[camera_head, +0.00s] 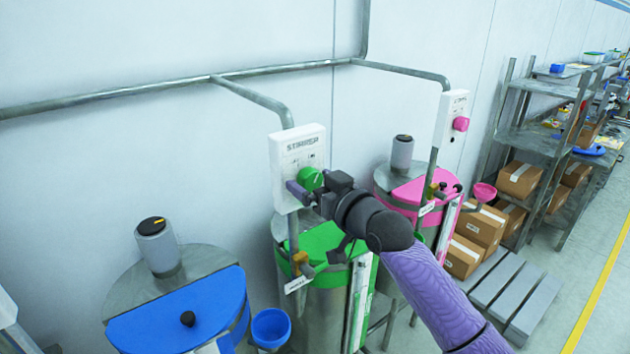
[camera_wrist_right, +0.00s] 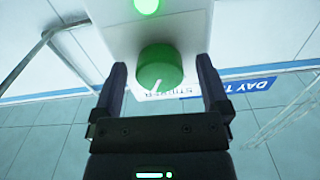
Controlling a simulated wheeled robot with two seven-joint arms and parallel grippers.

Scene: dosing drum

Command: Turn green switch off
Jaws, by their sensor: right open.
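The green switch (camera_head: 311,179) is a round knob on a white wall box (camera_head: 297,150) labelled STIRRER. My right gripper (camera_head: 300,190) is at the box, beside the knob in the head view. In the right wrist view its two fingers (camera_wrist_right: 161,88) are open, one on each side of the knob, with gaps visible between fingers and knob. My left gripper is not in view.
The green-lidded drum (camera_head: 322,240) stands below the box. A blue-lidded drum (camera_head: 185,312) is at left and a pink-lidded drum (camera_head: 412,190) at right. A second box with a pink knob (camera_head: 460,124) and grey pipes (camera_head: 170,88) are on the wall. Shelves stand at right.

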